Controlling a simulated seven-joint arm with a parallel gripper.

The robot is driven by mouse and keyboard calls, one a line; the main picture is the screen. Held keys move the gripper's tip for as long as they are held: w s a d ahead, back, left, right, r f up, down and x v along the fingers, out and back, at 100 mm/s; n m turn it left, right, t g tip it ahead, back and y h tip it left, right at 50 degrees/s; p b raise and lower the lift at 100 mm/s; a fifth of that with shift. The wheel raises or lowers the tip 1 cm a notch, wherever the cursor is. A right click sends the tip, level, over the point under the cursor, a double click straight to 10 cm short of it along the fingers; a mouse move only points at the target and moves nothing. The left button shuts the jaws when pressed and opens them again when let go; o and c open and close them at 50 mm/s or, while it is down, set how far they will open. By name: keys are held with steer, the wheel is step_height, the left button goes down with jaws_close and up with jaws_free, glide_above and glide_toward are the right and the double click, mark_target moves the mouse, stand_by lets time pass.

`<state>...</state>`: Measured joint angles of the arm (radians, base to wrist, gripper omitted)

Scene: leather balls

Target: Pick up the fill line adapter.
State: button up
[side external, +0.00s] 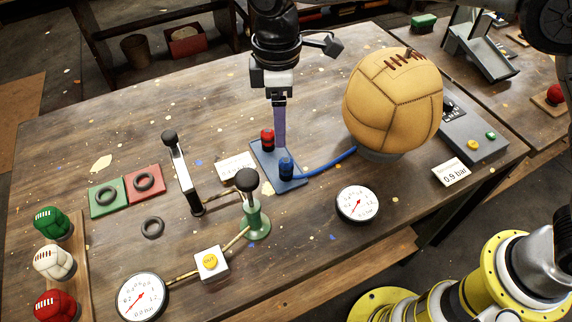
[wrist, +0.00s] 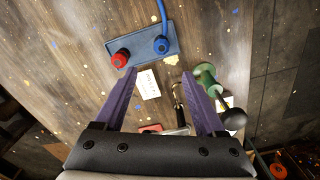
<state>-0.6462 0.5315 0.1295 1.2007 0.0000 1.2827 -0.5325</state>
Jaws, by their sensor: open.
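A blue plate (side external: 262,155) on the bench carries two upright fittings, a red one (side external: 267,139) and a blue one (side external: 286,168). A blue hose (side external: 335,163) runs from the blue fitting's end of the plate towards the ball; no label shows which fitting is the fill line adapter. In the wrist view the red fitting (wrist: 120,58) lies just past my left fingertip, and the blue fitting (wrist: 161,45) lies ahead, between the lines of the fingers. My gripper (wrist: 159,72) points down with purple fingers apart and nothing between them. In the side view it hangs close above the plate (wrist: 141,49).
A large tan leather ball (side external: 393,103) stands to the right. A black-knobbed lever (side external: 182,172), a green hand pump (side external: 256,215), a gauge (side external: 357,205) and a small white card (side external: 236,166) surround the plate. Bare bench lies at the upper left.

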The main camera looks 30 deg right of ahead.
mark_target(283, 160)
step_height(283, 160, down, 8)
steer(key=shift+s+d+f, duration=0.2)
steer(key=shift+f, duration=1.2)
steer(key=shift+s+d+f, duration=0.1)
steer(key=shift+f, duration=1.2)
steer(key=shift+r, duration=0.1)
jaws_close()
